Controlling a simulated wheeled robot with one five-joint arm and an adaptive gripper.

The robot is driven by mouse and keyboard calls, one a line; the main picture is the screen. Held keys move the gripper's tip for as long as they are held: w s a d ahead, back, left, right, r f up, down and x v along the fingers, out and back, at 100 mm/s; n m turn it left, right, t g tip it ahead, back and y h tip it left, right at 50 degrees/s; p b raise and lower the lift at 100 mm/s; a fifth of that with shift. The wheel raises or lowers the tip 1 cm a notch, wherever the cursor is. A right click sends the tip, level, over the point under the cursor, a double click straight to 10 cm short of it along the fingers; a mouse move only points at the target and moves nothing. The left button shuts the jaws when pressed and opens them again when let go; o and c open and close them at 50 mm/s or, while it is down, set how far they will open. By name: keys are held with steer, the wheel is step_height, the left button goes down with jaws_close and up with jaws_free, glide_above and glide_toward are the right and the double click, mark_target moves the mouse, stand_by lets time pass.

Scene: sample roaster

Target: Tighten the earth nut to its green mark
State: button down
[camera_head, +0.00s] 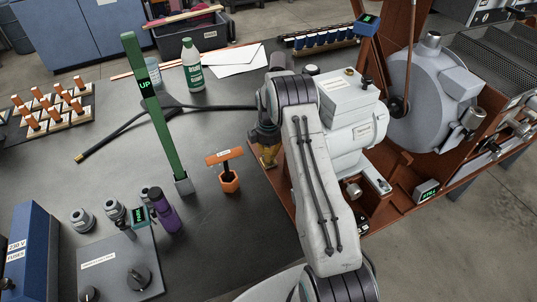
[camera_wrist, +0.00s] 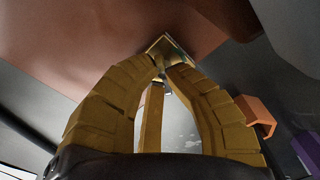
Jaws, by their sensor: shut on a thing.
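My gripper (camera_head: 268,155) reaches down beside the red-brown machine frame, at the right edge of the dark table. In the wrist view, the yellow fingers of my gripper (camera_wrist: 163,72) close together at their tips. They are shut on what appears to be the earth nut, small and mostly hidden between the tips. Just beyond them is a brass-coloured angular plate (camera_wrist: 163,43) with a dark green patch, against the red-brown frame. I cannot tell how the nut stands relative to its green mark. In the head view the nut is hidden behind my gripper.
An orange hexagonal stand with a T-handled tool (camera_head: 229,180) is close left of my gripper. The grey roaster motor housing (camera_head: 352,128) is close right.

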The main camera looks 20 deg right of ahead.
steer(key=shift+f+m+b, duration=0.1)
steer(key=shift+m+b, duration=0.6)
steer(key=shift+m, duration=0.3)
steer(key=m+b, duration=0.1)
steer(key=m, duration=0.2)
steer(key=shift+m, duration=0.4)
steer(key=m+b, duration=0.1)
steer(key=m, duration=0.4)
steer(key=shift+s+m+b, duration=0.2)
steer(key=shift+m+b, duration=0.2)
steer(key=c, duration=1.3)
jaws_free()
steer(key=shift+o, duration=0.2)
steer(key=shift+d, duration=0.1)
steer(key=shift+r, duration=0.2)
